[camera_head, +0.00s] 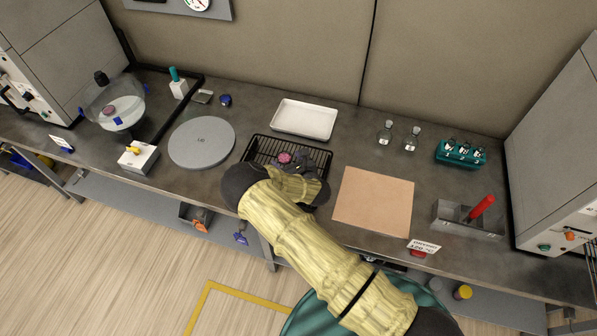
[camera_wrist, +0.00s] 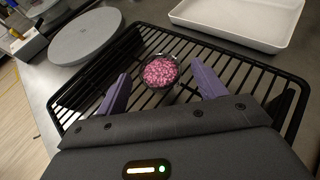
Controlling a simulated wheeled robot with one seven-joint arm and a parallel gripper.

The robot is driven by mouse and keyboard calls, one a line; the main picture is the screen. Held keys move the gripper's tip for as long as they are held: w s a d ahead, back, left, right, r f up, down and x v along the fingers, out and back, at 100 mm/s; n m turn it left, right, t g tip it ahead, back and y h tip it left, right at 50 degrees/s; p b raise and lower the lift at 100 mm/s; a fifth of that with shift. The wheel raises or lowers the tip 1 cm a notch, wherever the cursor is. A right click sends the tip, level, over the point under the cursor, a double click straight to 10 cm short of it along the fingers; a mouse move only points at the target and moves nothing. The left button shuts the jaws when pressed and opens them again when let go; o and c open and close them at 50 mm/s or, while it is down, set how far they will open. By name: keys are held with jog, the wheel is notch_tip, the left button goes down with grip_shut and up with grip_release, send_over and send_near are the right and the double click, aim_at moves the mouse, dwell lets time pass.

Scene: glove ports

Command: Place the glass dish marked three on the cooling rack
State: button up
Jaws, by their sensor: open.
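A small round glass dish with pink granular contents (camera_wrist: 161,71) sits on the black wire cooling rack (camera_wrist: 240,60). The dish (camera_head: 284,158) and rack (camera_head: 256,143) also show in the head view, partly hidden by my arm. No number on the dish can be read. My gripper (camera_wrist: 161,88) is open, with its purple fingers apart on either side of the near part of the dish, and no contact shows. In the head view my gripper (camera_head: 305,163) is over the rack. Several small glass vessels stand in a teal holder (camera_head: 460,153) at the right.
A white tray (camera_head: 304,119) lies behind the rack and a grey round plate (camera_head: 201,142) to its left. A tan mat (camera_head: 373,201) lies bare to the right. Two small flasks (camera_head: 412,138) stand behind the mat. A grey caddy with a red handle (camera_head: 468,218) is farther right.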

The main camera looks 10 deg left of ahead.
jog(key=b+v, duration=0.3)
jog(key=v, duration=0.7)
jog(key=shift+s+d, duration=0.25)
jog(key=shift+s, duration=0.1)
jog(key=shift+w, duration=0.1)
jog(key=w+d+r+m+g+h, duration=0.1)
jog(key=d+r+m+h, duration=0.3)
jog(key=d+m, duration=0.65)
jog(key=w+d+r+m+g+h, duration=0.1)
jog(key=d+r+m+h, duration=0.45)
jog(key=m, duration=0.85)
jog(key=s+d+r+m+g, duration=0.2)
jog(key=s+d+r+m, duration=0.3)
jog(key=s+m, duration=0.3)
jog(key=s+d+r+m+g, duration=0.3)
jog(key=s+d+r+m, duration=0.2)
jog(key=s+r+m, duration=0.2)
jog(key=s+m+y, duration=0.1)
jog(key=s+m, duration=0.1)
jog(key=m, duration=0.2)
jog(key=shift+d+g, duration=0.3)
jog(key=shift+m, duration=0.25)
